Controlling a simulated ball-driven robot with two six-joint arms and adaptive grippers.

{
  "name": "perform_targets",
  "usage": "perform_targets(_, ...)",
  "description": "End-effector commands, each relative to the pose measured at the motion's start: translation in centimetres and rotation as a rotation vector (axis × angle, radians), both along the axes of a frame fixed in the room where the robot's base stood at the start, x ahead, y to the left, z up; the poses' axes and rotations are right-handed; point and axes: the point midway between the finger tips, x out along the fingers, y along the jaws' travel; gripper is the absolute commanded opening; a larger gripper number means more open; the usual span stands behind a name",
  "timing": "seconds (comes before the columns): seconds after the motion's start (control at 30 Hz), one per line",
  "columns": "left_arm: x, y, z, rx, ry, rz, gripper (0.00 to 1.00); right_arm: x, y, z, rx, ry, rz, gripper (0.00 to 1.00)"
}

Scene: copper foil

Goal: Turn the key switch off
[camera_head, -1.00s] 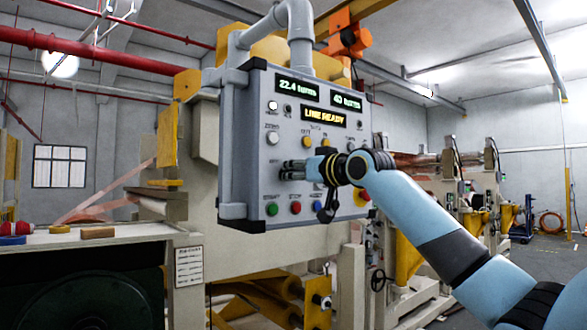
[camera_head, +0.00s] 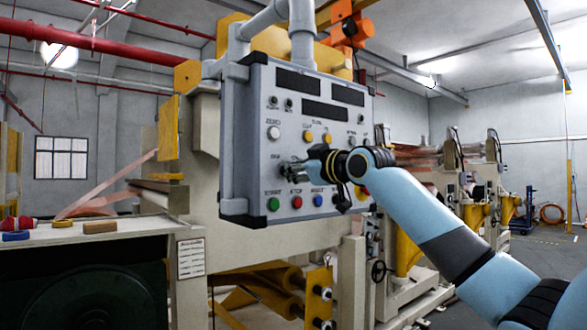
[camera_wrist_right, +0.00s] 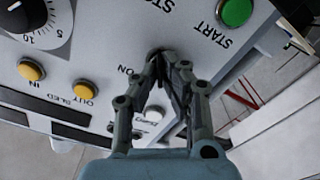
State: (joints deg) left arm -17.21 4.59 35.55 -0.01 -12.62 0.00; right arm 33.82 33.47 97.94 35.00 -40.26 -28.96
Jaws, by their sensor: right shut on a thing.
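The grey control panel (camera_head: 262,150) hangs in front of me, its three displays (camera_head: 325,112) dark. My right gripper (camera_head: 288,169) reaches the panel face left of centre, above the green start button (camera_head: 273,204). In the right wrist view its fingers (camera_wrist_right: 170,62) converge and are shut on the small dark key switch (camera_wrist_right: 158,51), near a printed "ON". The fingertips hide most of the key, so its exact angle cannot be made out. My left gripper is not in view.
A red button (camera_head: 297,202) and a blue button (camera_head: 318,200) sit below the gripper. A white button (camera_head: 273,133) and yellow buttons (camera_head: 308,137) sit above it. A black dial (camera_wrist_right: 30,18) shows in the wrist view. A bench (camera_head: 90,236) stands at left.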

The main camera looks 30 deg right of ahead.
Motion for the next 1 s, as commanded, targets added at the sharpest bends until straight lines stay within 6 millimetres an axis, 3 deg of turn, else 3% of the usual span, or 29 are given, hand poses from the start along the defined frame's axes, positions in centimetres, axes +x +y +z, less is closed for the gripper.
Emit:
perform_targets(0.4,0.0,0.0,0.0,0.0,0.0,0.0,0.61,0.0,0.0,0.1,-0.01,-0.003,0.0,0.0)
perform_targets(0.6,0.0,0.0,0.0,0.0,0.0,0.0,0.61,0.0,0.0,0.1,-0.009,-0.002,0.0,0.28)
perform_targets(0.87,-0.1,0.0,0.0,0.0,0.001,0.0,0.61,-0.1,0.0,0.0,-0.009,-0.001,-0.001,0.28)
perform_targets(1.0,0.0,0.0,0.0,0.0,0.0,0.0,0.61,-1.2,-0.3,0.0,-0.012,-0.001,-0.002,0.28)
